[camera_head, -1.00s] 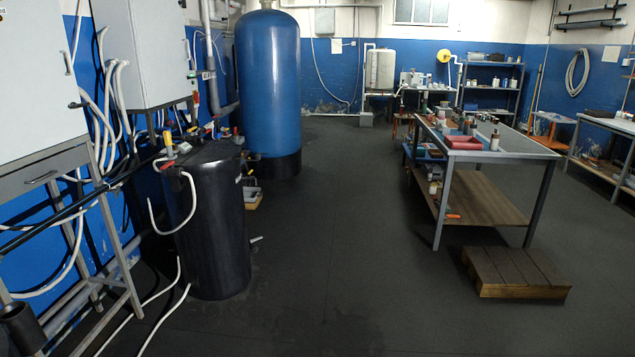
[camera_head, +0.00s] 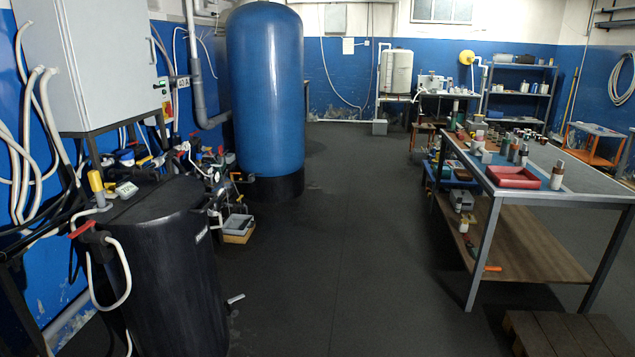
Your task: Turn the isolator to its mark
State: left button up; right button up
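No part that I can surely name as the isolator is clear at this size. A grey cabinet (camera_head: 88,62) stands on the left, with a handle on its door edge. On its right side are a small dark switch-like part (camera_head: 160,82) and a red, yellow and green piece (camera_head: 167,107); their setting and any mark are too small to read. A small sign (camera_head: 183,82), seemingly reading "40 A", is on the wall just right of the cabinet. Neither of my grippers is in view.
A black tank (camera_head: 165,270) with valves and hoses stands in front of the cabinet. A tall blue tank (camera_head: 265,90) stands behind it. A workbench (camera_head: 595,186) is on the right, with a wooden step (camera_head: 565,335) below. The floor between (camera_head: 350,250) is clear.

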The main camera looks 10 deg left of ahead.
aim_at(169, 110)
jog(key=i+u, duration=0.2)
jog(key=i, duration=0.8)
jog(key=i+l+u, duration=0.2)
jog(key=i, duration=0.8)
jog(key=i+j+u, duration=0.15)
jog(key=i+u, duration=0.2)
jog(key=i, duration=0.25)
jog(key=i+u, duration=0.35)
jog(key=i, duration=0.25)
jog(key=i+l+u, duration=0.2)
jog(key=i+u, duration=0.15)
jog(key=i, duration=0.2)
jog(key=l+u, duration=0.1)
jog(key=l, duration=0.45)
jog(key=i+l+u, duration=0.1)
jog(key=l, duration=0.3)
jog(key=i+l+u, duration=0.1)
jog(key=l, duration=0.25)
jog(key=i+l+u, duration=0.1)
jog(key=i+l, duration=0.15)
jog(key=l, duration=0.2)
jog(key=i+l, duration=0.15)
jog(key=l, duration=0.25)
jog(key=i+l+u, duration=0.15)
jog(key=l, duration=0.25)
jog(key=l+u, duration=0.1)
jog(key=l, duration=0.35)
jog(key=i, duration=0.05)
